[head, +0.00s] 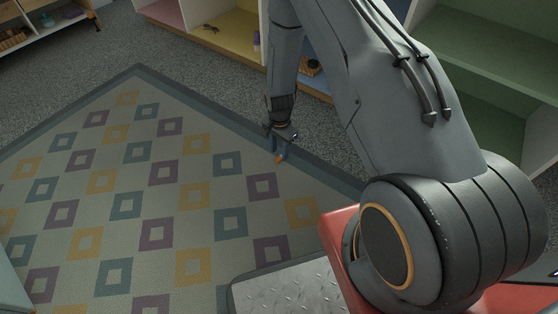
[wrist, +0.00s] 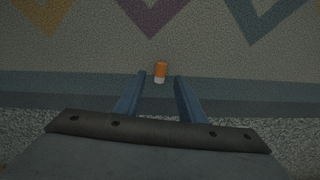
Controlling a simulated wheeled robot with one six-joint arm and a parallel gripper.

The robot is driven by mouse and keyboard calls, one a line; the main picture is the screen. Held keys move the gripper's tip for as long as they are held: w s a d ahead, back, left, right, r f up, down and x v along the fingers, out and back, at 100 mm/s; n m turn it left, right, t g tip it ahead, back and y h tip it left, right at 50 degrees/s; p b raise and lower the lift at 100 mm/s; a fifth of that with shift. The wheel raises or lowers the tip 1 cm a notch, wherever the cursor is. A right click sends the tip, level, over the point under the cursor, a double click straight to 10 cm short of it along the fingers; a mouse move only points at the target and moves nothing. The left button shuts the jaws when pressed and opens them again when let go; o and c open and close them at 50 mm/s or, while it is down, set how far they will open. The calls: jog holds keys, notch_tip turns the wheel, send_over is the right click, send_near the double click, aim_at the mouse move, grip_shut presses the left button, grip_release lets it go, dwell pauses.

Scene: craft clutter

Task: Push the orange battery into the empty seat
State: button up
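The orange battery (wrist: 161,70) lies on the patterned rug, with a pale white end pointing toward my gripper. In the head view it is a small orange spot (head: 280,159) just below my gripper (head: 278,150). In the wrist view my gripper (wrist: 160,76) has its two blue fingers apart, with the battery's pale end between or just beyond the tips. I cannot tell whether the fingers touch it or how high they are above the rug. The empty seat is not recognisable in either view.
The rug (head: 130,220) with coloured squares is mostly clear. Open shelves (head: 235,25) with yellow, pink and blue compartments stand behind, holding small items. A green shelf (head: 490,50) is at right. A wooden shelf (head: 45,28) stands at the top left.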

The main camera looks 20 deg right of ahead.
aim_at(279, 157)
notch_tip(279, 157, down, 3)
jog(key=shift+f+b, duration=0.1)
jog(key=shift+b, duration=0.65)
grip_shut()
